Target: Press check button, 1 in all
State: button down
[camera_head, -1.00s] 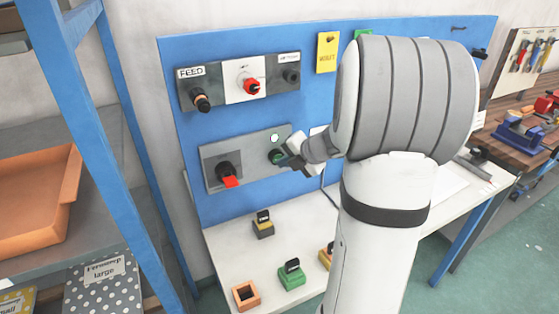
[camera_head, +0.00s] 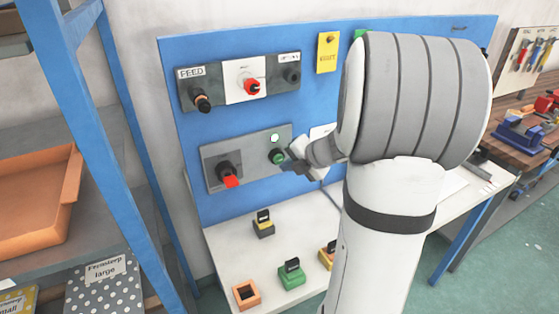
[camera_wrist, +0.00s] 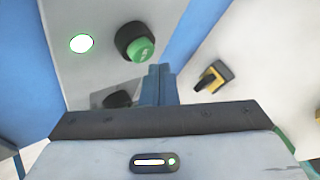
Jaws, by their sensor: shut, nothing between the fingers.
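The green check button (camera_head: 277,156) sits in a dark round collar on the lower grey panel (camera_head: 210,158) of the blue board. In the wrist view the green button (camera_wrist: 141,49) shows its full face, just above the fingertips. A white round lamp (camera_head: 275,138) is above it in the head view; it also shows in the wrist view (camera_wrist: 81,43). My gripper (camera_head: 291,155) is shut and empty, close to the right of the button. In the wrist view my gripper (camera_wrist: 158,75) points at the panel beside the button, apparently with a small gap.
A red-handled switch (camera_head: 230,178) is left of the button. An upper panel carries a red knob (camera_head: 251,86). Yellow, green and orange blocks, including a green one (camera_head: 291,278), stand on the white table (camera_head: 220,248) below. A blue shelf frame (camera_head: 100,120) is at the left.

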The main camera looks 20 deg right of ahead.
jog(key=s+p, duration=0.1)
jog(key=s, duration=0.4)
jog(key=shift+d, duration=0.1)
dwell(0.8)
jog(key=s+a+r+n+g, duration=0.15)
jog(key=s+a+n, duration=0.35)
jog(key=n, duration=0.5)
jog(key=s+a+r+n+g, duration=0.1)
jog(key=s+a+n+g, duration=0.15)
jog(key=a+n, duration=0.6)
jog(key=s+n+h, duration=0.2)
jog(key=s+n, duration=0.3)
jog(key=n, duration=0.9)
jog(key=s+a+r+n+g+h, duration=0.1)
jog(key=s+n, duration=0.4)
jog(key=n, duration=0.9)
jog(key=shift+r+g+h, duration=0.3)
jog(key=shift+h, duration=0.3)
